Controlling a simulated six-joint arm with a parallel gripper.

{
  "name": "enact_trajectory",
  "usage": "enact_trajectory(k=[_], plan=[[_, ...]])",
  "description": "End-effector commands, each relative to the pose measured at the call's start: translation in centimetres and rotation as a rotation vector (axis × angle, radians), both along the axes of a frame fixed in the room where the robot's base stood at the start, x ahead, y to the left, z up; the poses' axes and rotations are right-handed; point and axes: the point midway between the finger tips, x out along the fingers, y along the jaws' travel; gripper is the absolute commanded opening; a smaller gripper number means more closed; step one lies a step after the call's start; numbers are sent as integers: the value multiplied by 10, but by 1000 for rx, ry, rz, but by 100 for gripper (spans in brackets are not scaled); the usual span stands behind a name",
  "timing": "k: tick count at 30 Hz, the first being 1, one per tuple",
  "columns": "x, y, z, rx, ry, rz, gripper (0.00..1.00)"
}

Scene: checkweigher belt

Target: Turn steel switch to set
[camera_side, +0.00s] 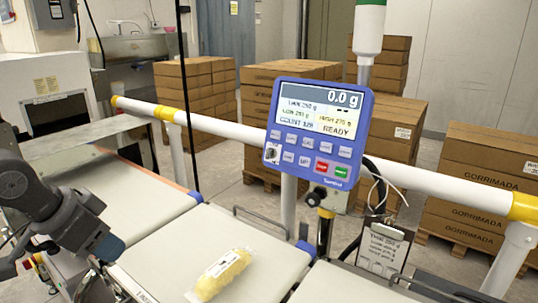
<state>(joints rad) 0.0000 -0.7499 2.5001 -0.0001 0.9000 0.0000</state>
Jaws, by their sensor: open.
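The steel switch (271,154) is a small round metal selector at the lower left of the blue control panel (317,133). Its pointer is too small to read, and so are any labels beside it. The panel's screen shows 0.0 g and READY. My gripper (97,276) is at the lower left, low beside the belt's near edge and well apart from the panel. It is open, with nothing seen between its fingers; its tips are partly hidden and small in the view.
A bagged yellow product (219,274) lies on the white belt (172,247). Red and green buttons (332,169) sit on the panel, with a black knob (317,197) below. A white rail (225,127) runs behind. A clipboard (383,248) hangs at right. Cartons (468,190) stand behind.

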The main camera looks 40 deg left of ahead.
Motion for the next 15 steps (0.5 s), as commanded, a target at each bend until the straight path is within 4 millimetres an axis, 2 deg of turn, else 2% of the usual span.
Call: enact_trajectory(k=[4,7,11,15], plan=[[6,0,1,0,-14,0,37],[29,0,2,0,-68,-1,37],[82,-1,6,-2,-207,-3,37],[145,-2,7,-3,-392,-5,37]])
